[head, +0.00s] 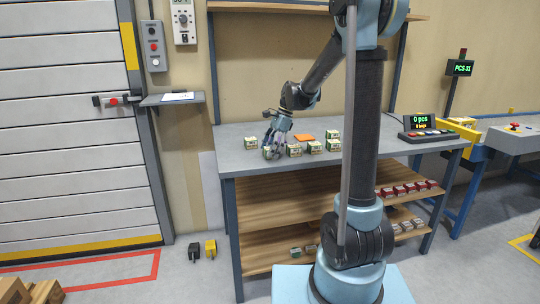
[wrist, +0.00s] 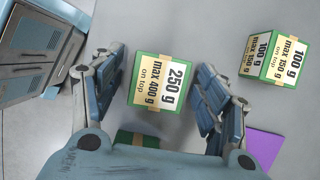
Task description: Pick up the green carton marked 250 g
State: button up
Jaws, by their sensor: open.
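The green carton marked 250 g (wrist: 160,82) sits on the grey worktop in the wrist view, with a white label that also reads "max 400 g on top". My gripper (wrist: 163,88) is open, with one finger to the left and one to the right of this carton. I cannot tell whether the fingers touch it. In the head view my gripper (head: 271,150) is low over the left part of the table (head: 232,160), at a small green carton (head: 267,153) that it partly covers.
A green carton marked 100 g (wrist: 274,56) stands to the right in the wrist view. Another green carton (wrist: 138,143) is partly hidden by my gripper. A purple patch (wrist: 263,146) lies lower right. More cartons (head: 333,145) and an orange item (head: 304,137) are on the table.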

jog(key=c, duration=1.3)
